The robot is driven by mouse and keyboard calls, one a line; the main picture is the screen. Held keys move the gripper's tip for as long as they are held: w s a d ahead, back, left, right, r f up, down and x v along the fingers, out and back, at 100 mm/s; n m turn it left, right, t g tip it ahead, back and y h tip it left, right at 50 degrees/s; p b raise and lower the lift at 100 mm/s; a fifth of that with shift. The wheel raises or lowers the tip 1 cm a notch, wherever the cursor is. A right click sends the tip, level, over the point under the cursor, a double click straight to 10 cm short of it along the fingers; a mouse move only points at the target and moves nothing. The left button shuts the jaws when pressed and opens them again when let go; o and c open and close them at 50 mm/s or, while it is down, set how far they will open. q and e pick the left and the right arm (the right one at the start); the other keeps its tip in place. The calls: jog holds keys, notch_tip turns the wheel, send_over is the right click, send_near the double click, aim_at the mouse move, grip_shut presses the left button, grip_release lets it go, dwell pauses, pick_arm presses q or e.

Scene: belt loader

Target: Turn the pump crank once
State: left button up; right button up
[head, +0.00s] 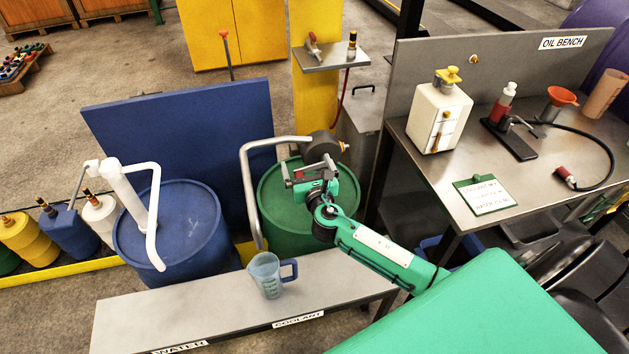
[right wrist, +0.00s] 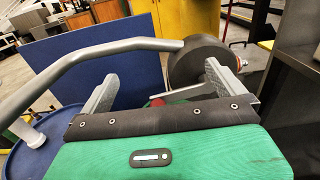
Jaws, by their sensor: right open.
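The rotary pump on the green drum (head: 268,215) has a dark round body (head: 320,146) and a bent grey spout pipe (head: 245,185). In the right wrist view, the pump body (right wrist: 195,62) is ahead, near the right finger, and the grey pipe (right wrist: 90,60) crosses at upper left. A small red part (right wrist: 157,102) shows low between the fingers; I cannot tell whether it is the crank's grip. My left gripper is not in view.
A blue measuring jug (head: 268,276) stands on the grey bench (head: 215,305) under the spout. A blue drum (head: 175,245) with a white pump is at left. A blue panel (head: 170,125) stands behind the drums. The oil bench (head: 420,155) is at right.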

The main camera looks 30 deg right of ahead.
jog(key=p+v, duration=0.1)
jog(key=v, duration=0.8)
jog(key=shift+s+a+p, duration=0.15)
jog(key=shift+s+p, duration=0.1)
jog(key=shift+p, duration=0.15)
